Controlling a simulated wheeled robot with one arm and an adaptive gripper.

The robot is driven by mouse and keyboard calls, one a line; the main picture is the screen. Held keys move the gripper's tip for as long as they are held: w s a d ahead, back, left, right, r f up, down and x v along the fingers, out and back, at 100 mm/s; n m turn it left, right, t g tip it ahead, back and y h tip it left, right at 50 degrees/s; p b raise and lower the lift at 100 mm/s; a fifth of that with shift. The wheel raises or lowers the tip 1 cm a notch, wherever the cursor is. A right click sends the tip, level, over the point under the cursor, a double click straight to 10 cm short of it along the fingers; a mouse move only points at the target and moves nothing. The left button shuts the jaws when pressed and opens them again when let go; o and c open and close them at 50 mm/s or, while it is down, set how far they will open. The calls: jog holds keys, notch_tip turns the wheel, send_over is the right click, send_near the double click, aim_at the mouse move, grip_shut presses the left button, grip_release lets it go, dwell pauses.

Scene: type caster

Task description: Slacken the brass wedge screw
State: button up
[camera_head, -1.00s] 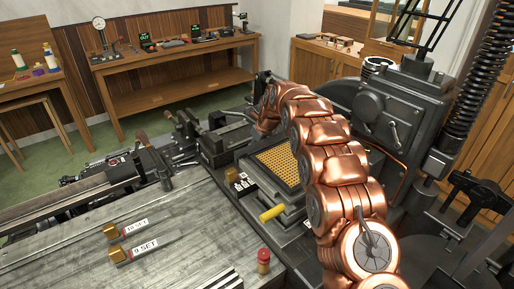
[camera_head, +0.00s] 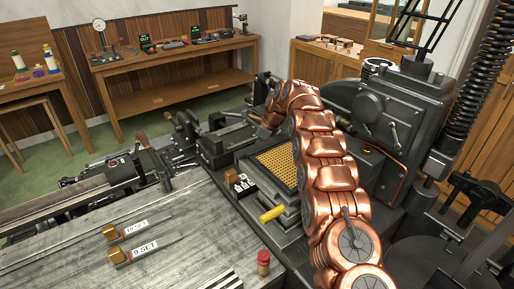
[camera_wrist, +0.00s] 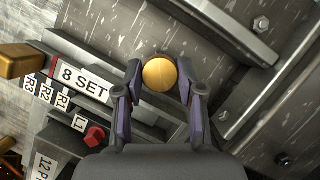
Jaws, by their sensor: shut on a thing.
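The brass wedge screw (camera_wrist: 160,74) shows in the wrist view as a round, smooth golden head. My gripper (camera_wrist: 160,66) has one dark finger on each side of it and is shut on it. The screw's shank is hidden below the head. In the head view my copper arm reaches over the machine to the far side of the brass grid, and the screw cannot be made out there.
A wedge labelled "8 SET" (camera_wrist: 84,84) and a red knob (camera_wrist: 95,135) lie left of the fingers. In the head view, "9 SET" (camera_head: 144,248) and "10 SET" wedges lie on the bench.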

jog(key=shift+r+n+g+p, duration=0.1)
jog(key=shift+n+g+p, duration=0.3)
jog(key=shift+n+p, duration=0.55)
jog(key=shift+w+r+n+p, duration=0.1)
jog(key=shift+n+p, duration=0.15)
jog(key=shift+p, duration=0.75)
jog(key=shift+f+n+g+p, duration=0.2)
jog(key=shift+n+g+p, duration=0.1)
jog(key=shift+n+p, duration=0.3)
jog(key=o, duration=1.2)
jog(key=shift+c, duration=0.2)
jog(key=shift+f+m+b, duration=0.1)
jog(key=shift+m+b, duration=0.2)
jog(key=shift+b, duration=0.4)
